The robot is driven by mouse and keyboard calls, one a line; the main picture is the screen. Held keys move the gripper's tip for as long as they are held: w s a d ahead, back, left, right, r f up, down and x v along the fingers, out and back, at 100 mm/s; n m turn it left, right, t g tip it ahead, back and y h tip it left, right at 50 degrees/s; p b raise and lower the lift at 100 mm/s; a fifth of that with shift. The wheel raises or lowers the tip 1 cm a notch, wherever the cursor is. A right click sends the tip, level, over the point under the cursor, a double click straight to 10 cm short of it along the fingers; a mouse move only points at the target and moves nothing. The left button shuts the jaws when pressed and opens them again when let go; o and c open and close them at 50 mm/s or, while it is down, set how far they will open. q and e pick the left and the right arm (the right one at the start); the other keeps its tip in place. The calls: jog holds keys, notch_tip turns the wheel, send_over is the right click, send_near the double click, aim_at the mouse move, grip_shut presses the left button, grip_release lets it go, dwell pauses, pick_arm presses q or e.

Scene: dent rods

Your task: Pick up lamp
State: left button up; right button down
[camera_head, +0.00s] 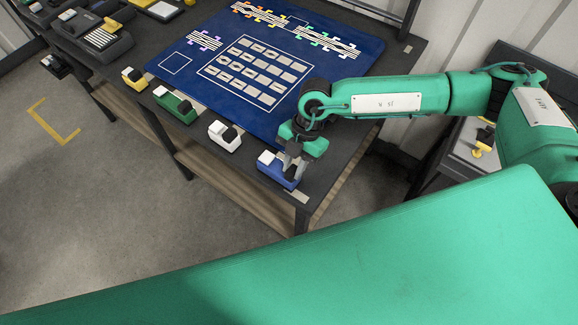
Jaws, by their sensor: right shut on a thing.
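My right gripper (290,175) reaches down from the green arm to the near right corner of the dark table. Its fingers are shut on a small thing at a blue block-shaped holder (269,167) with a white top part. I take this thing to be the lamp; the fingers and wrist hide most of it, and its shape cannot be made out. I cannot tell whether it is still seated in the holder. My left gripper is not in view.
A white holder (224,136), a green holder (176,106) and a yellow holder (134,79) stand along the table's front edge. A blue board (213,77) with several rows of pale slots lies behind them. The dark table (318,186) ends just beyond the gripper.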

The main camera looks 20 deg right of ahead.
notch_tip(320, 180, up, 20)
jog(key=b, duration=0.4)
jog(key=shift+f, duration=0.1)
jog(key=shift+b, duration=0.35)
